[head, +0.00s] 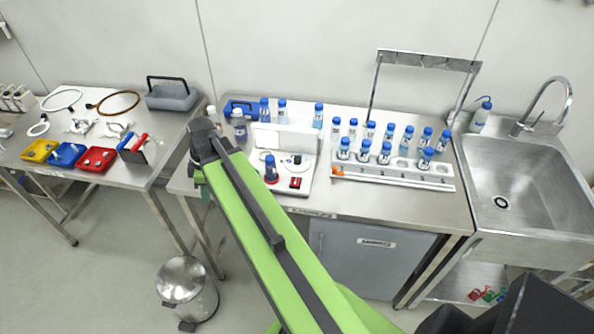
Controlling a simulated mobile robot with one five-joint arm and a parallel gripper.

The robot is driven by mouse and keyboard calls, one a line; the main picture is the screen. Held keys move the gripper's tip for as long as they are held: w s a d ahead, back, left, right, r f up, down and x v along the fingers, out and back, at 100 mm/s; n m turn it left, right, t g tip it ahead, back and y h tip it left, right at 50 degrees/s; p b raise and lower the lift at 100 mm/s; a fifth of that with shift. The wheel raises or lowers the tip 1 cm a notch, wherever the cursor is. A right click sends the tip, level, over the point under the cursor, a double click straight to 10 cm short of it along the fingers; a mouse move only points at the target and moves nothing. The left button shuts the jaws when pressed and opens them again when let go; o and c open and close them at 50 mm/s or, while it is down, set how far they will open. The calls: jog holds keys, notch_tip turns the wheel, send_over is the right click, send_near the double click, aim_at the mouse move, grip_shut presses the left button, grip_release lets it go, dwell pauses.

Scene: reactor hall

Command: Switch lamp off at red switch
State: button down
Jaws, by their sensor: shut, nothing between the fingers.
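The red switch (295,182) is a small red block at the front of a white device (288,140) with an upright back panel. The device stands on the steel bench in the middle of the head view. A dark blue piece with a red base (270,168) stands on it, left of the switch. I cannot pick out the lamp for certain or tell whether it is lit. My green arm reaches up from the bottom and ends left of the device.
Several blue-capped bottles and a white rack (393,174) stand right of the device. A sink (530,175) is at the far right. The left table (95,160) holds yellow, blue and red trays. A pedal bin (187,290) stands on the floor.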

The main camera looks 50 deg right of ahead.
jog(key=s+d+r+t+p, duration=0.1)
jog(key=s+d+r+p, duration=0.1)
jog(key=d, duration=0.5)
jog(key=s+d+r+p, duration=0.1)
jog(key=d+r, duration=0.2)
jog(key=d, duration=0.5)
notch_tip(320, 180, up, 4)
jog(key=f+m+t+p, duration=0.1)
jog(key=m+p, duration=0.2)
jog(key=m, duration=0.1)
send_over(294, 183)
jog(key=s+d, duration=0.2)
jog(key=d, duration=0.1)
jog(key=shift+s+d+r, duration=0.15)
jog(key=shift+s, duration=0.05)
jog(key=b+x, duration=0.8)
jog(key=x, duration=0.1)
jog(key=s+b+x, duration=0.1)
jog(key=b+x, duration=0.3)
jog(key=b, duration=0.1)
jog(key=shift+w+f, duration=0.1)
jog(key=shift+f, duration=0.4)
